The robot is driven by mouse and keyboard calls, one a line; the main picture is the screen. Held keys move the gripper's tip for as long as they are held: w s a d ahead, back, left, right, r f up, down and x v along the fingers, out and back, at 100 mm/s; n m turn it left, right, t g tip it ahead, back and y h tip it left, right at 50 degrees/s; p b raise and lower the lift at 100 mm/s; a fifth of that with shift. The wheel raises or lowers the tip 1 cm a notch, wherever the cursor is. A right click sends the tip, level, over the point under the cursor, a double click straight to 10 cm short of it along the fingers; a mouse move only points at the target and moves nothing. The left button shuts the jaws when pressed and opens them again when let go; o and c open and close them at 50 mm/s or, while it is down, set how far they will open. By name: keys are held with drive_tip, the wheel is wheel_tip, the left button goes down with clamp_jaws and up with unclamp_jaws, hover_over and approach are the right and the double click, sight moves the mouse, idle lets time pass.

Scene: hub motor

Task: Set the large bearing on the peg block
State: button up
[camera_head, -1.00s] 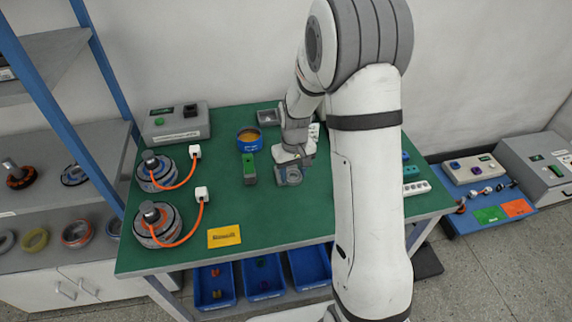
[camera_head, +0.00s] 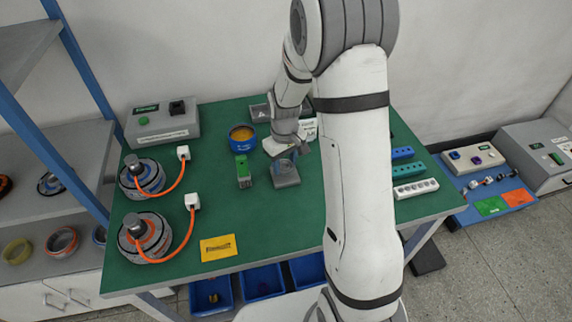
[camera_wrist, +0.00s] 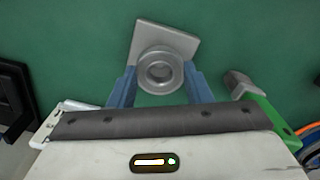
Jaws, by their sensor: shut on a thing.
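The large bearing (camera_wrist: 160,72) is a grey metal ring in the wrist view, between the two blue fingers of my gripper (camera_wrist: 161,86). My gripper is shut on it. Behind the ring in that view is the grey square peg block (camera_wrist: 180,37), whose far part shows past it. In the head view my gripper (camera_head: 281,150) is just above and behind the peg block (camera_head: 286,180) on the green table. The bearing hides the middle of the block in the wrist view, so I cannot tell whether ring and block touch.
A green-topped grey block (camera_head: 243,172) stands close left of the peg block. A blue round container (camera_head: 242,140) is behind it. Two hub motors (camera_head: 146,236) with orange cables are at left. A yellow card (camera_head: 218,248) lies in front. Strips (camera_head: 415,188) are at right.

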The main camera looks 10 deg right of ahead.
drive_tip(key=shift+f, duration=0.95)
drive_tip(key=o, duration=1)
wheel_tip(320, 180, up, 11)
drive_tip(key=shift+s+d+r+m+t, duration=0.1)
drive_tip(key=shift+s+r+m+t, duration=0.5)
drive_tip(key=shift+s+r, duration=2.05)
drive_tip(key=shift+s+d+r+m+t, duration=0.1)
drive_tip(key=shift+s+r+m+t, duration=0.5)
drive_tip(key=shift+s, duration=3.9)
drive_tip(key=shift+s+r+m+t, duration=0.2)
drive_tip(key=shift+s+r+m, duration=1.3)
drive_tip(key=shift+s, duration=2.05)
drive_tip(key=shift+r+n, duration=0.35)
drive_tip(key=shift+n, duration=0.05)
